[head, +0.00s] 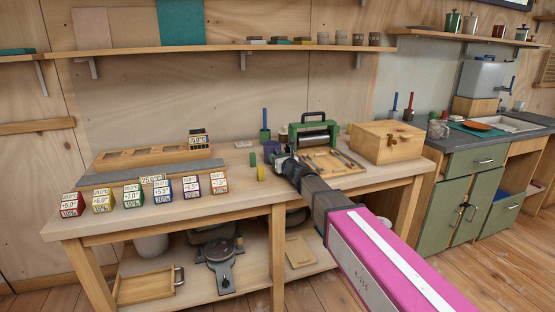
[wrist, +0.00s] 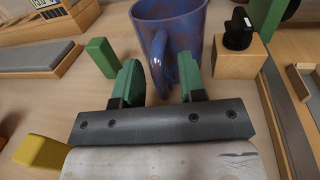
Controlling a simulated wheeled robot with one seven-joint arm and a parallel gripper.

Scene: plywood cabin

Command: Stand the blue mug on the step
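The blue mug (wrist: 185,22) stands upright on the bench, large at the top of the wrist view, its handle towards me. In the head view the mug (head: 271,147) is small and partly hidden by my gripper (head: 283,161). In the wrist view my gripper (wrist: 160,82) is open, its green fingers on either side of the mug's handle (wrist: 158,62), with a gap visible to each finger. A long low grey-topped step (head: 165,171) lies on the left of the bench; its end appears to show at left in the wrist view (wrist: 30,58).
A green block (wrist: 101,57) and a yellow block (wrist: 42,152) stand left of my gripper. A wooden block with a black knob (wrist: 237,60) is close right of the mug. Several labelled cubes (head: 133,196) line the step's front. A tool tray (head: 335,163) lies to the right.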

